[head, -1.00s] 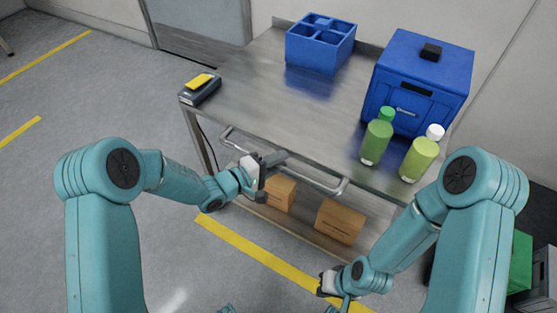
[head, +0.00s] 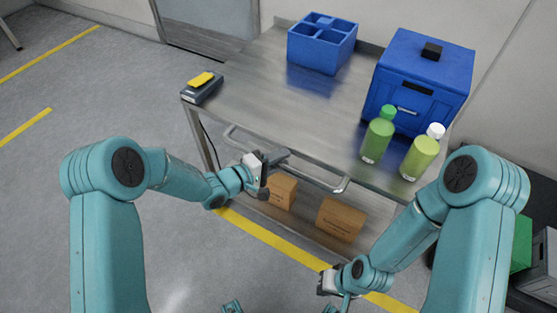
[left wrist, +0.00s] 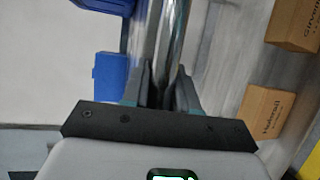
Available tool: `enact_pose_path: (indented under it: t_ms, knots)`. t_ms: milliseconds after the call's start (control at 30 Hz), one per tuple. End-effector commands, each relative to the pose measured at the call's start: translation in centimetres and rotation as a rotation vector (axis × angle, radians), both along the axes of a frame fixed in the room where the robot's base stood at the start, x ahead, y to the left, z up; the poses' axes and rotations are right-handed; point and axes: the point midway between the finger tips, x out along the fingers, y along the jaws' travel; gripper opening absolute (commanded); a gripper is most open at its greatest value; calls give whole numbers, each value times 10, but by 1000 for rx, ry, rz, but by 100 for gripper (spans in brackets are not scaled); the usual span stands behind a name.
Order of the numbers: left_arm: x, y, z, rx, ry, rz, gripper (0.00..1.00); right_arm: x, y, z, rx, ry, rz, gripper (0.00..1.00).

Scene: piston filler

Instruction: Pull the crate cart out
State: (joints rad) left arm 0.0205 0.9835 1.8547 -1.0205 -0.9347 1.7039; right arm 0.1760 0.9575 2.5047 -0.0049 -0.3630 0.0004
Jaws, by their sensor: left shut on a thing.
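The crate cart (head: 262,98) is a grey metal cart with a bar handle (head: 325,186) along its near side. My left gripper (head: 276,158) is at this handle, left of its middle. In the left wrist view the bar (left wrist: 172,40) runs between the two fingers (left wrist: 165,88), which are shut on it. A blue lidded box (head: 410,95) and a blue divided tray (head: 320,45) stand on the cart's top. My right gripper (head: 328,283) hangs low in front of the cart, apart from it; its fingers are too small to read.
Two green bottles (head: 377,140) (head: 420,158) stand near the top's front edge, and a dark device with a yellow top (head: 202,87) at its left corner. Cardboard boxes (head: 341,219) lie on the lower shelf. A green crate (head: 521,243) stands at right. Floor at left is clear.

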Motion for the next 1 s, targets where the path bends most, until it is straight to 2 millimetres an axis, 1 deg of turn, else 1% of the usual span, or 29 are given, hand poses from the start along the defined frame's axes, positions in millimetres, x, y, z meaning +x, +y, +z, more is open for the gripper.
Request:
enact_pose_path:
  t_ms: [167, 200, 467, 600, 667, 767, 1000]
  knots:
    - [2, -1, 1, 0, -3, 1, 0, 0, 0, 0, 0, 0, 0, 0]
    - [2, -1, 1, 0, -3, 1, 34, 0, 0, 0, 0, 0, 0, 0]
    - [1, -1, 1, 0, -3, 0, 34, 0, 0, 0, 0, 0, 0, 0]
    - [-3, 7, 3, 0, -3, 2, 34, 0, 0, 1, 0, 0, 0, 0]
    - [-8, 14, 5, 0, -3, 3, 34, 0, 0, 2, 0, 0, 0, 0]
    - [-21, 32, 9, 0, -1, 4, 34, 0, 0, 5, 0, 0, 0, 0]
    - [-60, 84, 21, 0, 0, 6, 34, 0, 0, 11, 0, 0, 0, 0]
